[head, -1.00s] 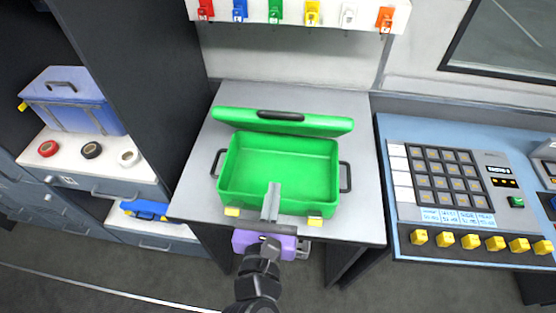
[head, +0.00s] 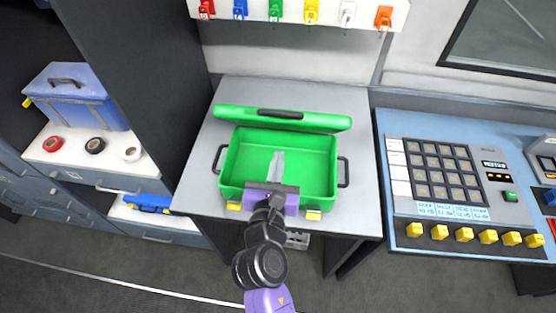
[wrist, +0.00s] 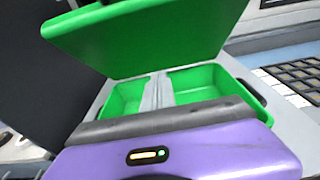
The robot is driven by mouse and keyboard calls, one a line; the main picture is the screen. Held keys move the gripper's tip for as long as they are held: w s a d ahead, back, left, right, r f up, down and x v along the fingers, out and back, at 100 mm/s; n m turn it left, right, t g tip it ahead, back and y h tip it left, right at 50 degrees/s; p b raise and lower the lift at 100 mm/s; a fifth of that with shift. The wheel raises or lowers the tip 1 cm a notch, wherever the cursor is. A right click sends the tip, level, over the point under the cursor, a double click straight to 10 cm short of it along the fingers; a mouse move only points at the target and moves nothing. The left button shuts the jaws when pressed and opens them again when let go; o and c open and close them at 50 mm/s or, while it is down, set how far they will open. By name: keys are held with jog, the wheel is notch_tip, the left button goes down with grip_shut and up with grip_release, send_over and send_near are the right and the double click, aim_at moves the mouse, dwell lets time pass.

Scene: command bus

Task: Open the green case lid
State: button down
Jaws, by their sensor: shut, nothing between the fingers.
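The green case (head: 318,170) stands on a grey table, and its inside looks empty. Its green lid (head: 330,121), with a dark handle (head: 280,114), is raised at the back edge and leans away from the opening. In the wrist view the lid (wrist: 140,38) stands up behind the case (wrist: 195,82). My gripper (head: 278,155) is shut with nothing in it. Its fingers reach over the front rim and in above the case's inside, apart from the lid. The gripper fingers also show in the wrist view (wrist: 158,88). Yellow latches (head: 313,215) sit at the case front.
A control panel (head: 440,180) with yellow switches is on the right desk. A blue box (head: 75,100) and tape rolls stand on the left shelf. Coloured padlocks hang on a white rack (head: 290,12) behind. The table (head: 360,130) is bare around the case.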

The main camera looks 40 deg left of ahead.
jog(key=shift+w, duration=0.1)
jog(key=shift+w+a+r, duration=0.3)
jog(key=shift+w+a, duration=0.6)
jog(key=shift+w, duration=0.6)
jog(key=shift+w+a+r, duration=0.3)
jog(key=shift+w+a, duration=0.65)
jog(key=shift+w, duration=0.5)
jog(key=shift+w+a+r, duration=0.3)
jog(key=shift+w+a, duration=0.6)
jog(key=shift+w, duration=0.6)
jog(key=shift+s+d+f, duration=0.1)
jog(key=shift+s+d, duration=0.2)
jog(key=shift+s, duration=0.1)
jog(key=f+v, duration=0.2)
jog(key=v, duration=1)
jog(key=f+v, duration=0.1)
jog(key=v, duration=1.1)
jog(key=shift+s+d+f, duration=0.25)
jog(key=shift+s, duration=0.45)
